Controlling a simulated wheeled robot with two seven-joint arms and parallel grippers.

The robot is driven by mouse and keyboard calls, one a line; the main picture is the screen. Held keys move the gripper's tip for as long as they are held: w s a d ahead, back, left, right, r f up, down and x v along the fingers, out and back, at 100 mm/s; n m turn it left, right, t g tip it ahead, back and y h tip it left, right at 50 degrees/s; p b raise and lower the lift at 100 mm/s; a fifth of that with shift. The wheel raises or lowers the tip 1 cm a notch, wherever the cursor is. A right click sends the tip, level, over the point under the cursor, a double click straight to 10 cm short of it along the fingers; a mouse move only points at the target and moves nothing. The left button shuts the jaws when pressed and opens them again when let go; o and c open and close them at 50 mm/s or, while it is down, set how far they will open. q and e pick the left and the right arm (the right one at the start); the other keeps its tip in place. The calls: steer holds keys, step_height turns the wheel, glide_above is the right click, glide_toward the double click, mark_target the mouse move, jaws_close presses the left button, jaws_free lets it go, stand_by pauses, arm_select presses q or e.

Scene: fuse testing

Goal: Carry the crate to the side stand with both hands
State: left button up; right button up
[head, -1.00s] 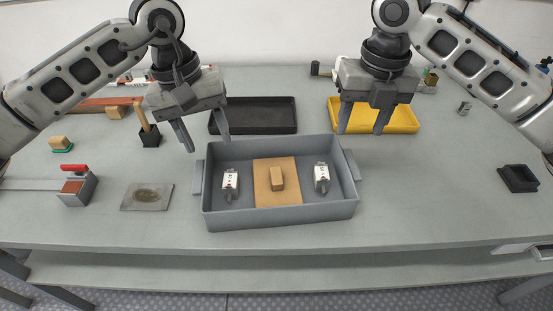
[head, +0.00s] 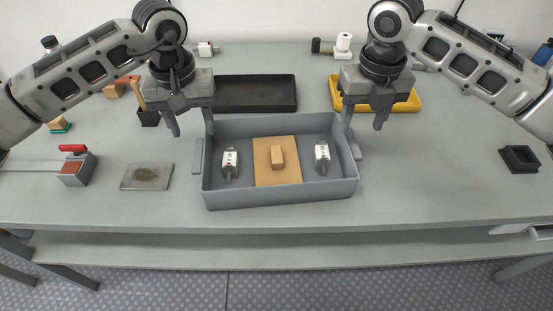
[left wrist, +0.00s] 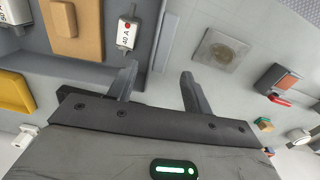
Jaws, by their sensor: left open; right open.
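The grey crate (head: 285,197) stands on the workbench, with a side handle at its left (head: 198,156) and right (head: 361,151). It holds a tan board (head: 262,176) with a small block and two white fuses (head: 230,160) (head: 322,153). My left gripper (head: 191,125) is open and empty by the crate's back left corner. In the left wrist view (left wrist: 160,85), one finger is near the crate wall (left wrist: 150,35), the other over the bench. My right gripper (head: 363,125) is open and empty by the back right corner. Contact cannot be told. I see no clear side stand.
A black tray (head: 255,106) and a yellow tray (head: 406,106) lie behind the crate. A grey plate (head: 147,187) and a device with a red handle (head: 76,168) are left of it. A small black holder (head: 518,159) is far right.

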mark_target(199, 147)
arm_select(q)
step_height(199, 147, down, 9)
steer(key=shift+r, duration=0.15)
arm_select(e)
step_height(199, 147, down, 9)
steer(key=shift+r, duration=0.15)
arm_select(q)
jaws_close()
arm_select(e)
jaws_close()
arm_select(q)
steer(key=shift+r, duration=0.1)
